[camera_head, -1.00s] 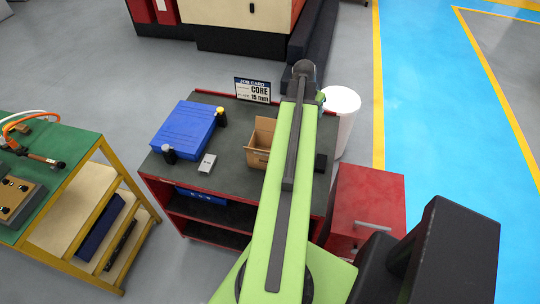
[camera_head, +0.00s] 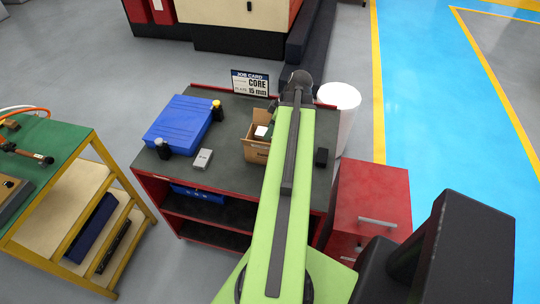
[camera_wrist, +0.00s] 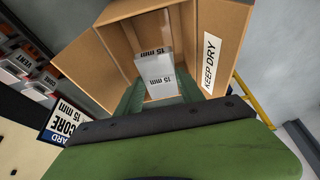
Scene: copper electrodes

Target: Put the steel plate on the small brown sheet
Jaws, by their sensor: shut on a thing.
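My gripper (camera_wrist: 160,88) is shut on a pale grey plate-like block (camera_wrist: 160,66) marked "15 mm", which looks like the steel plate. The plate is between the green fingers, at the open cardboard box (camera_wrist: 203,20) marked "KEEP DRY". I cannot tell whether it touches the box floor. In the head view, a pale piece (camera_head: 262,131) shows in the box (camera_head: 252,149), and my arm hides most of the gripper. I cannot pick out a small brown sheet for certain in either view.
On the dark-topped bench (camera_head: 237,110) are a blue case (camera_head: 178,122), two small bottles, a grey block (camera_head: 203,159), a black block (camera_head: 321,157) and a job card (camera_head: 250,84). A white bin (camera_head: 340,100) and red cabinet (camera_head: 372,205) stand right.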

